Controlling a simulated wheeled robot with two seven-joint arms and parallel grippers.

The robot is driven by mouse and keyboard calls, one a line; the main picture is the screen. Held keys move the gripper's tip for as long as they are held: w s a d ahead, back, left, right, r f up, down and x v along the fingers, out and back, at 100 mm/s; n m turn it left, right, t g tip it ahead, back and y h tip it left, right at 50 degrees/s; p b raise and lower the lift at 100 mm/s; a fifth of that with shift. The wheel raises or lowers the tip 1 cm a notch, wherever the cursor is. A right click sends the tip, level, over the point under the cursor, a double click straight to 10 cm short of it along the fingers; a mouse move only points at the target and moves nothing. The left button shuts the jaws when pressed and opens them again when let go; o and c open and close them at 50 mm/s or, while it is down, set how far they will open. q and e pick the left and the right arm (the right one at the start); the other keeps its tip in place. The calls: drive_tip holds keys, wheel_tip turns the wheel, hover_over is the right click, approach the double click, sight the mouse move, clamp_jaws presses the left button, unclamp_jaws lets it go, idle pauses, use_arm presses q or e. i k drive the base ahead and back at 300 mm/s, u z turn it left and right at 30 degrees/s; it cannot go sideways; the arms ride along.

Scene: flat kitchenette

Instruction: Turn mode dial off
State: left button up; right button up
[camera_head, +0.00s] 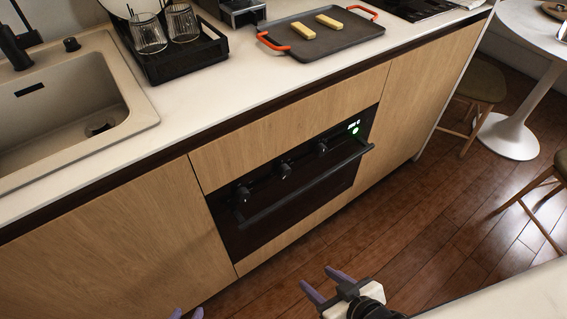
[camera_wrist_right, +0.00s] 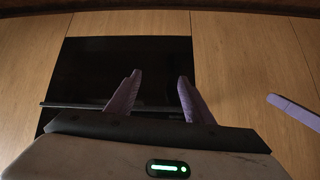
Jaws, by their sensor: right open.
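The black built-in oven (camera_head: 295,180) sits in the wood cabinet front, its door shut. Its panel carries three dark dials: a left one (camera_head: 242,193), a middle one (camera_head: 284,168) and a right one (camera_head: 321,147). I cannot tell their settings or which is the mode dial. My right gripper (camera_head: 318,279) is open and empty, low in front of the oven and apart from it. In the right wrist view its fingers (camera_wrist_right: 159,78) point toward the oven (camera_wrist_right: 110,70).
A long handle (camera_head: 305,187) juts out in front of the oven door. A lit green display (camera_head: 354,127) is right of the dials. The counter holds a sink (camera_head: 75,105), a rack (camera_head: 180,60) and a griddle (camera_head: 325,40). A white counter (camera_head: 510,298) lies at lower right.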

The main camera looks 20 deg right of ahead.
sight(242, 194)
drive_tip(key=k, duration=1.25)
drive_tip(key=u, duration=0.7)
drive_tip(key=i, duration=1.2)
drive_tip(key=z, duration=0.2)
